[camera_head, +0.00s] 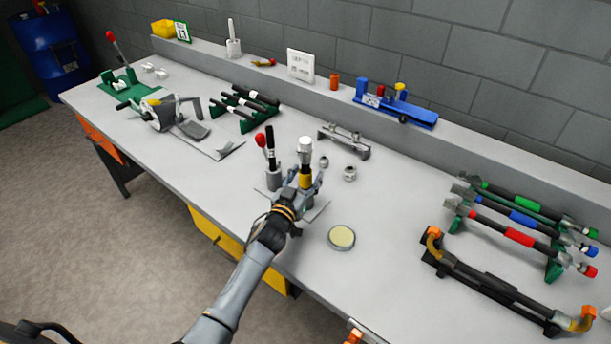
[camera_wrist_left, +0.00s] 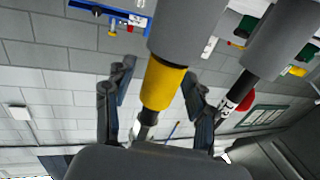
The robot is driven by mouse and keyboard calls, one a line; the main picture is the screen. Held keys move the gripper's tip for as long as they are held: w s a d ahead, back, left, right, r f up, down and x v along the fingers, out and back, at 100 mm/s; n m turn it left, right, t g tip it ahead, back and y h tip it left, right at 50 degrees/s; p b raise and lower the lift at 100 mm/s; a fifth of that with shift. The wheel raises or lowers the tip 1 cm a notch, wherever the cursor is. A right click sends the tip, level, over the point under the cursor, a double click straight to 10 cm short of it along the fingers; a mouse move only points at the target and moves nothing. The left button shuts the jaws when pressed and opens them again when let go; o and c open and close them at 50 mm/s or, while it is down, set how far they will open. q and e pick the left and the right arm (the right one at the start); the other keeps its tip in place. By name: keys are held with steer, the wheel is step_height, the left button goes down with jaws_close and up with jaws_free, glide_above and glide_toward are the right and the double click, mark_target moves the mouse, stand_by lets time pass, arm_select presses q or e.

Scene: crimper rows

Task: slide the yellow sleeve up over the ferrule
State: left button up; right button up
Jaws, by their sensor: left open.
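The yellow sleeve (camera_head: 306,180) sits on an upright piece below a pale silver ferrule (camera_head: 305,146), with a dark band between them in the head view. In the left wrist view the yellow sleeve (camera_wrist_left: 164,84) is beside the wide grey end (camera_wrist_left: 187,32) of the piece. My left gripper (camera_head: 305,188) is open around the sleeve. In the wrist view my left gripper's fingers (camera_wrist_left: 155,112) stand on either side of it, with gaps visible. The gripper partly hides the lower part of the piece in the head view.
A grey holder (camera_head: 273,178) with a black and a red-topped tool stands close left of my gripper. A round yellow-topped dish (camera_head: 341,237) lies to the right. Small metal fittings (camera_head: 350,173) lie behind. Hose racks (camera_head: 515,222) fill the right side.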

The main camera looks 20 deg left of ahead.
mark_target(304, 169)
arm_select(q)
steer(key=shift+c, duration=0.4)
jaws_close()
step_height(304, 169, up, 4)
steer(key=p, duration=0.3)
steer(key=shift+f, duration=0.15)
steer(key=shift+o, duration=0.4)
jaws_free()
steer(key=shift+f, duration=0.15)
steer(key=shift+s, duration=0.1)
